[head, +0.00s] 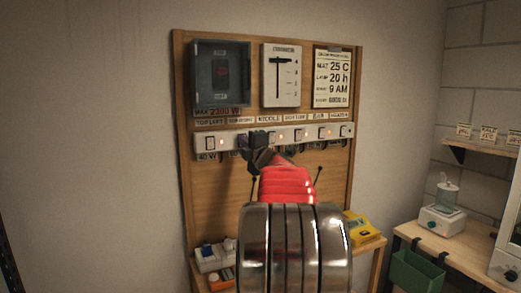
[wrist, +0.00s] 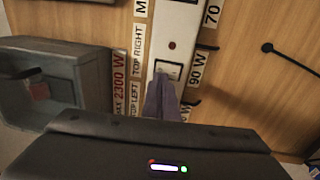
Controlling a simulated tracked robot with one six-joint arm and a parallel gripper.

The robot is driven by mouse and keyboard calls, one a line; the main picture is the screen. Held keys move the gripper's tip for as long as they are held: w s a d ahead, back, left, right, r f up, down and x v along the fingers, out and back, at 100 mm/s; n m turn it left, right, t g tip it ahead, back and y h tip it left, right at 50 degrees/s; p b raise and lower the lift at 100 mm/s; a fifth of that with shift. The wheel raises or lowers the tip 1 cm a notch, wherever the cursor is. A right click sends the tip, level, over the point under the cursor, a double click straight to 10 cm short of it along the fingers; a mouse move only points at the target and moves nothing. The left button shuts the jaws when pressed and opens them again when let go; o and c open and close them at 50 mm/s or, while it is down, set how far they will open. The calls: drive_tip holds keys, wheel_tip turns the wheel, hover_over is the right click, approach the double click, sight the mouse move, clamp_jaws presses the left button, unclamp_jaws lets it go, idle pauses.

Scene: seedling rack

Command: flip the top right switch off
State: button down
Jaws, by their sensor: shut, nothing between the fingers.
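A pale switch strip (head: 290,135) runs across the wooden board, with a row of rocker switches and small indicator lights. My gripper (head: 247,141) is shut and empty, with its tips at the second switch from the left, which it mostly hides in the head view. In the wrist view the strip runs up the picture, and the top right switch (wrist: 169,69) shows just beyond the gripper tips (wrist: 163,82), beside the TOP RIGHT label (wrist: 137,50). Contact cannot be told. The indicator (wrist: 172,45) by this switch looks dark red and unlit.
A grey box (head: 221,75), a white timer panel (head: 281,75) and a settings sign (head: 333,78) hang above the strip. A white power strip (head: 215,256) and a yellow device (head: 360,228) sit below.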

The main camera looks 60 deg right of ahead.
drive_tip(key=r+v, duration=0.1)
drive_tip(key=v, duration=1.2)
drive_tip(key=shift+s+d+r, duration=0.2)
drive_tip(key=shift+s+r, duration=0.2)
drive_tip(key=shift+s, duration=0.2)
